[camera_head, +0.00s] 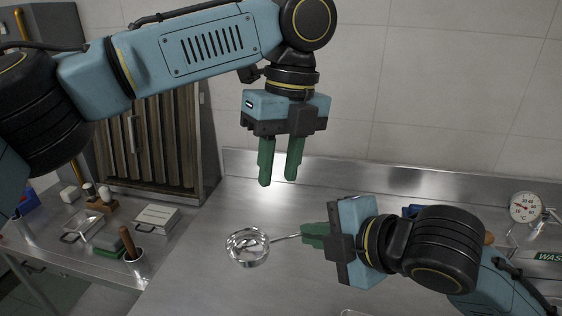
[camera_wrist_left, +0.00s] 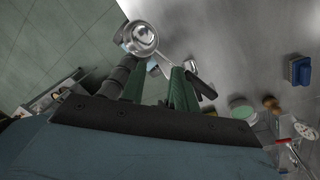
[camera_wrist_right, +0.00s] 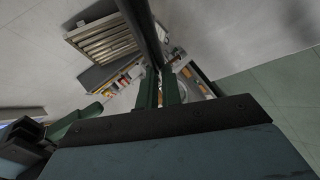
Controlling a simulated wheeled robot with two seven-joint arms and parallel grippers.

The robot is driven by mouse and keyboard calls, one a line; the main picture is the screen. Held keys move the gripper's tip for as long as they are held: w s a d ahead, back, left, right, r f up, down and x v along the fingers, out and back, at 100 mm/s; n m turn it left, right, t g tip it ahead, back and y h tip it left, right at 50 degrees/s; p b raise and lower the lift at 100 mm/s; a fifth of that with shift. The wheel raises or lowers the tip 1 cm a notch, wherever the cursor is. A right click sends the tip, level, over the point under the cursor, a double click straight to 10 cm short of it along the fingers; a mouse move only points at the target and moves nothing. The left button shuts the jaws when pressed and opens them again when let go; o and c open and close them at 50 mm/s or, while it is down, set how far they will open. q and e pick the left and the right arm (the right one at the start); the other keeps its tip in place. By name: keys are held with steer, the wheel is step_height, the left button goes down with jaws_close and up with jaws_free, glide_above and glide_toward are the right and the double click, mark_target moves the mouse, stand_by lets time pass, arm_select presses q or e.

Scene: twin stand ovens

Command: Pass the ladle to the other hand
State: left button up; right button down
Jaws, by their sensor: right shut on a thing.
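A shiny metal ladle (camera_head: 248,247) with a round bowl is held level above the steel counter in the head view. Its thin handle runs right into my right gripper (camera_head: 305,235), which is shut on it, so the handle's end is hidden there. My left gripper (camera_head: 280,182) is higher up and points down with its green fingers apart and empty. It is above and slightly right of the bowl, not touching the ladle. In the left wrist view the ladle bowl (camera_wrist_left: 141,38) shows just beyond the left fingers (camera_wrist_left: 155,75).
A steel counter (camera_head: 200,285) lies below with clear room around the ladle. At the left a side table holds a lidded metal box (camera_head: 157,217) and a pot with a brown handle (camera_head: 134,262). A dial scale (camera_head: 524,207) stands at the right. A tiled wall is behind.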

arm_select(q)
step_height(320, 180, down, 12)
steer(key=s+a, duration=0.1)
steer(key=shift+a+r, duration=0.2)
steer(key=shift+a, duration=0.05)
steer(key=c, duration=0.6)
steer(key=shift+d, duration=0.1)
jaws_close()
arm_select(e)
steer(key=shift+a, duration=0.1)
arm_select(q)
steer(key=shift+s, duration=0.1)
arm_select(e)
steer(key=shift+s, duration=0.1)
steer(key=c, duration=1.5)
jaws_free()
